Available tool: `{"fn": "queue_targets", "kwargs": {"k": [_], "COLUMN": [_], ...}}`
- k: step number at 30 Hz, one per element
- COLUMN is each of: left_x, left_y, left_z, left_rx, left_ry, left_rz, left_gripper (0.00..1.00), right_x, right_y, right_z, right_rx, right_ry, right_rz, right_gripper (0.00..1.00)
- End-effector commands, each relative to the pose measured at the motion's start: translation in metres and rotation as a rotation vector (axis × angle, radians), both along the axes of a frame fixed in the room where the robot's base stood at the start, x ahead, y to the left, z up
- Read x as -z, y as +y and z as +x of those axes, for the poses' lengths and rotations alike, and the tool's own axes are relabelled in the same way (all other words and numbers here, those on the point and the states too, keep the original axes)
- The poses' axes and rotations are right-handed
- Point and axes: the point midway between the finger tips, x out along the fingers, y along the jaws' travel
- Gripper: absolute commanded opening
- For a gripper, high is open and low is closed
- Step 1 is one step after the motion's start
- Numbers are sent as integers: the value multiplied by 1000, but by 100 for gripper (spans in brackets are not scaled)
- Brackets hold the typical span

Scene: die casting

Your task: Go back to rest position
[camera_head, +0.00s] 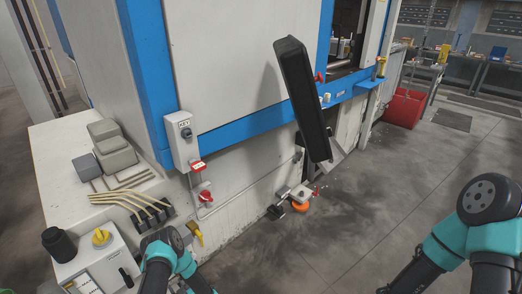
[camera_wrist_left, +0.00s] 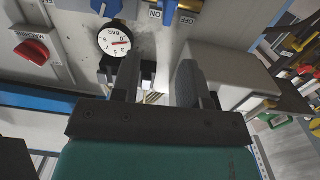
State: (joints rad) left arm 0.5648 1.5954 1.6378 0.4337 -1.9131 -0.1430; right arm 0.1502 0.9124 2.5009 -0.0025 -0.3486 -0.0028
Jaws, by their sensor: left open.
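My left gripper (camera_wrist_left: 158,72) is open in the left wrist view, with its two dark fingers apart and nothing seen held between them. A round white gauge marked BAR (camera_wrist_left: 115,41) is just beyond the left finger. In the head view my left arm shows at the bottom, beside the white machine's ledge (camera_head: 60,150); its fingers are hard to make out there. My right arm's links show at the lower right of the head view, but its gripper is out of the picture.
Blue ON/OFF valves and a red knob (camera_wrist_left: 32,51) are near the left gripper. Gold bent pipes (camera_head: 125,198) and grey blocks (camera_head: 112,150) lie on the ledge. A black panel (camera_head: 303,100) juts from the machine. Floor on the right is largely clear, with a red bin (camera_head: 405,108) behind.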

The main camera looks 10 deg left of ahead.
Motion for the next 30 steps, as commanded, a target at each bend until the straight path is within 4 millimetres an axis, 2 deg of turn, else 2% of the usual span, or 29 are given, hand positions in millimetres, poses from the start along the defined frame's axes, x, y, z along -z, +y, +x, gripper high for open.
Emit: {"fn": "queue_targets", "kwargs": {"k": [4, 7, 12, 16, 20, 23, 27, 30], "left_x": [-10, -19, -38, -58, -82, -104, -138, -162], "left_y": [-12, -30, -77, -117, -159, -190, -228, -247], "left_z": [22, 40, 57, 55, 39, 17, -25, -58], "left_rx": [90, 182, 361, 490, 615, 705, 819, 882], "left_ry": [44, 101, 240, 368, 517, 644, 843, 980], "left_rz": [-118, -241, -464, -620, -761, -857, -974, -1035], "left_gripper": [40, 40, 40, 40, 40, 40, 40, 40], "right_x": [0, 0, 0, 0, 0, 0, 0, 0], "right_y": [0, 0, 0, 0, 0, 0, 0, 0], "right_z": [0, 0, 0, 0, 0, 0, 0, 0], "right_rx": [0, 0, 0, 0, 0, 0, 0, 0], "right_ry": [0, 0, 0, 0, 0, 0, 0, 0], "right_rz": [0, 0, 0, 0, 0, 0, 0, 0], "right_gripper": [43, 43, 43, 43, 43, 43, 43, 43]}}
